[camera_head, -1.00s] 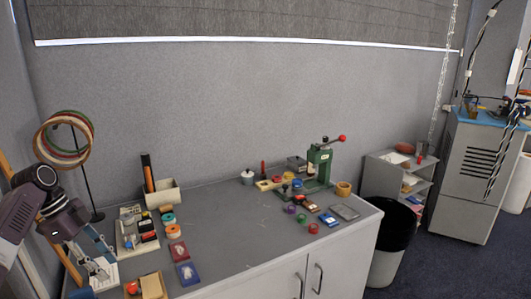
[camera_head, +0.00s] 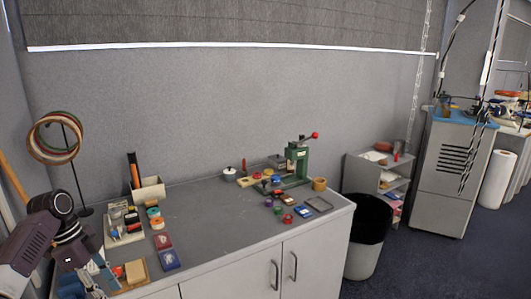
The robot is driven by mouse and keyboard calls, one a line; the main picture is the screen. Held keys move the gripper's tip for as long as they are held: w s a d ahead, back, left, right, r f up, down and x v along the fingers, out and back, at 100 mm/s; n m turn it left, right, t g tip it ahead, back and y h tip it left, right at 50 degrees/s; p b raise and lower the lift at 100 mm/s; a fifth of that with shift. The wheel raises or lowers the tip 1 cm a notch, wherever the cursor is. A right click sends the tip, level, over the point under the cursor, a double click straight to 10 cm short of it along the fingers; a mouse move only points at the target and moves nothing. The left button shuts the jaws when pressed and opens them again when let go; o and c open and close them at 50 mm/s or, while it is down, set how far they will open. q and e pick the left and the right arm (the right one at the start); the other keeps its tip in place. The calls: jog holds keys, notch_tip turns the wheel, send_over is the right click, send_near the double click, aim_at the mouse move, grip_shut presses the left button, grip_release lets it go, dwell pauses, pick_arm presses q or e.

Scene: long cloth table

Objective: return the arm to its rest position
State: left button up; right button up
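My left arm comes in at the lower left of the head view. My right arm and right gripper are not in view.
A ring stand (camera_head: 80,190) stands close behind my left arm. A parts tray (camera_head: 124,223), a white box (camera_head: 149,190) and a green press (camera_head: 297,164) stand on the table. A black-lined bin (camera_head: 366,235) is at its right end. The table's middle is clear.

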pick_arm(q)
jog(key=s+d+f+n+y, duration=0.1)
jog(key=s+d+f+n, duration=0.1)
jog(key=s+d+f, duration=0.7)
jog(key=s+d+f+n+y, duration=0.1)
jog(key=s+d+f, duration=0.5)
jog(key=f, duration=0.4)
jog(key=s+d+f+n+t, duration=0.2)
jog(key=s+d+n, duration=0.2)
jog(key=s+d, duration=0.3)
jog(key=s+a+r+n+t+y, duration=0.1)
jog(key=s+r+n, duration=0.2)
jog(key=s, duration=0.2)
jog(key=s+a+r+n+t, duration=0.1)
jog(key=s+r+n, duration=0.2)
jog(key=s+n, duration=0.15)
jog(key=s+f+g, duration=0.1)
jog(key=s+f, duration=0.1)
jog(key=f, duration=1.2)
jog(key=s+f+g, duration=0.1)
jog(key=s+f, duration=0.1)
jog(key=f, duration=1.2)
jog(key=s+a+f+m+g, duration=0.1)
jog(key=s+a+f, duration=0.2)
jog(key=s+f, duration=1.1)
jog(key=shift+s+f, duration=0.35)
jog(key=shift+s, duration=0.6)
